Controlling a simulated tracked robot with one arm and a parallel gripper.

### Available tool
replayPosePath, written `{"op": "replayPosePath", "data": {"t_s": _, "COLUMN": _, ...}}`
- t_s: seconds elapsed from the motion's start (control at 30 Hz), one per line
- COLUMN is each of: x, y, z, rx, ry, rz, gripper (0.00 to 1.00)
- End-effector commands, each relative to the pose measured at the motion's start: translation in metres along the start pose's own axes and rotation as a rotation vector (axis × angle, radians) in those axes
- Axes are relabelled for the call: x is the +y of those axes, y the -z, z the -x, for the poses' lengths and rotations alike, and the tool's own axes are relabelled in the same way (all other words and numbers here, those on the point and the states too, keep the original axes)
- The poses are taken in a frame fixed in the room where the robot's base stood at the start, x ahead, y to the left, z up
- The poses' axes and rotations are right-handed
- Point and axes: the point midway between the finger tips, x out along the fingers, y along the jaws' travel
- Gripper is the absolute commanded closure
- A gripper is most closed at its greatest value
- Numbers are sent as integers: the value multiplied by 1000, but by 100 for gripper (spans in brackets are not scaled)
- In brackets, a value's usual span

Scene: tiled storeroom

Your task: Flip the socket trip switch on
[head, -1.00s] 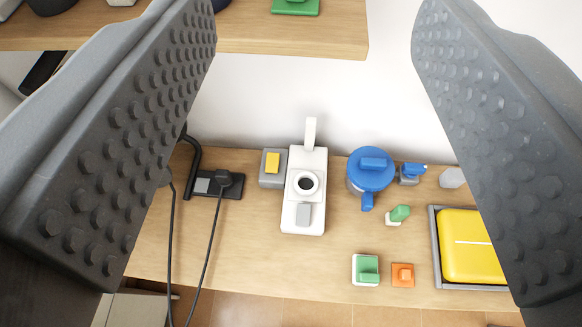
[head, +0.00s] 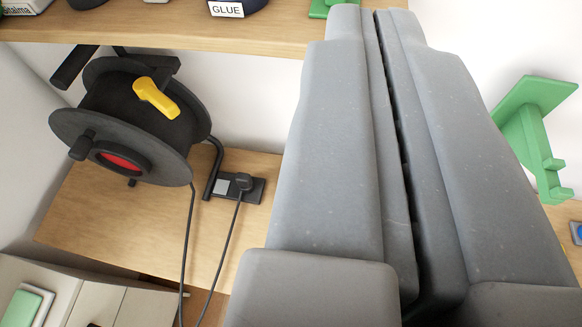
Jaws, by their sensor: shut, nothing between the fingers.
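A black socket block (head: 258,190) sits on the wooden shelf, left of my gripper. It has a pale grey square switch (head: 223,187) at its left end and a black plug (head: 243,182) in it. I cannot tell whether that switch is the trip switch or which way it is set. My gripper (head: 374,25) is shut and empty, pointing up the picture. It stands apart from the socket block in the picture and hides the middle of the shelf.
A black cable reel (head: 100,135) with a yellow handle (head: 156,98) and a red centre stands left of the socket. Cables hang over the shelf's front edge. An upper shelf (head: 180,35) holds a GLUE container (head: 238,8). A green bracket (head: 540,140) is at right.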

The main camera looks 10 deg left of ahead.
Motion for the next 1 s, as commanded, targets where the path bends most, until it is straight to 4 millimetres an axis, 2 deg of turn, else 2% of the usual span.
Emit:
{"op": "replayPosePath", "data": {"t_s": 0.17, "x": -18, "y": -54, "z": -62, "rx": -69, "ry": -1, "rz": -7, "gripper": 100}}
{"op": "replayPosePath", "data": {"t_s": 0.3, "x": -35, "y": -116, "z": -119, "rx": -133, "ry": -5, "rz": -17, "gripper": 100}}
{"op": "replayPosePath", "data": {"t_s": 0.37, "x": -41, "y": -143, "z": -139, "rx": -157, "ry": -8, "rz": -20, "gripper": 100}}
{"op": "replayPosePath", "data": {"t_s": 0.4, "x": -45, "y": -162, "z": -153, "rx": -174, "ry": -10, "rz": -21, "gripper": 100}}
{"op": "replayPosePath", "data": {"t_s": 0.6, "x": -61, "y": -261, "z": -206, "rx": -256, "ry": -26, "rz": -24, "gripper": 100}}
{"op": "replayPosePath", "data": {"t_s": 0.7, "x": -66, "y": -304, "z": -224, "rx": -287, "ry": -34, "rz": -23, "gripper": 100}}
{"op": "replayPosePath", "data": {"t_s": 0.8, "x": -68, "y": -339, "z": -236, "rx": -308, "ry": -41, "rz": -22, "gripper": 100}}
{"op": "replayPosePath", "data": {"t_s": 0.9, "x": -69, "y": -364, "z": -242, "rx": -326, "ry": -48, "rz": -20, "gripper": 100}}
{"op": "replayPosePath", "data": {"t_s": 1.0, "x": -70, "y": -378, "z": -246, "rx": -333, "ry": -51, "rz": -17, "gripper": 100}}
